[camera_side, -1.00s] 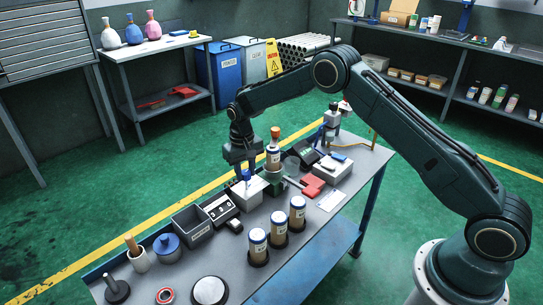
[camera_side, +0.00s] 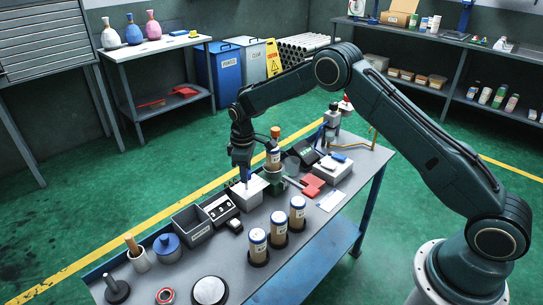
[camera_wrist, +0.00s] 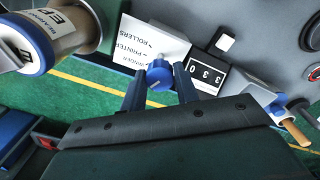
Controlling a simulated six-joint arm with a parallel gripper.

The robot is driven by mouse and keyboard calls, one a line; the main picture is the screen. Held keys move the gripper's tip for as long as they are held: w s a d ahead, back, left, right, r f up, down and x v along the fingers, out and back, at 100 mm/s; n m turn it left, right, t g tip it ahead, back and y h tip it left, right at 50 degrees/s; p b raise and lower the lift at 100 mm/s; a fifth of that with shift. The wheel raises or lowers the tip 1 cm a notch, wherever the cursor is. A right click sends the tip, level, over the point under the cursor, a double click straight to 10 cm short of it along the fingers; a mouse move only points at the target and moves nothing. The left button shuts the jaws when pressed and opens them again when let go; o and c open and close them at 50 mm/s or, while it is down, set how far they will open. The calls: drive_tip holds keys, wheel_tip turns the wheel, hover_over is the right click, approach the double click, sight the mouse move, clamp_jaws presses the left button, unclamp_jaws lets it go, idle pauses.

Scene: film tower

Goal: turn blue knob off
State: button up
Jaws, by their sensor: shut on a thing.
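The blue knob (camera_wrist: 159,75) sits on a white box (camera_wrist: 152,40) lettered "PRINTER ROLLERS" in the wrist view. My gripper (camera_wrist: 160,82) has one dark finger on each side of the knob and is shut on it. In the side view my gripper (camera_side: 243,172) points down over the white box (camera_side: 248,195) on the bench. There the fingers mostly hide the knob, and only a little blue shows. I cannot read the knob's setting.
A black counter box (camera_side: 221,208) and a grey bin (camera_side: 192,224) lie to the left. Several labelled bottles (camera_side: 278,228) stand in front. A red block (camera_side: 312,186) lies to the right.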

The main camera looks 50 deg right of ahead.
drive_tip(key=n, duration=0.5)
drive_tip(key=shift+n, duration=0.3)
idle(0.4)
drive_tip(key=o, duration=1)
drive_tip(key=shift+c, duration=0.2)
drive_tip(key=shift+r, duration=0.1)
wheel_tip(320, 180, up, 14)
drive_tip(key=shift+s, duration=0.15)
drive_tip(key=shift+a, duration=0.1)
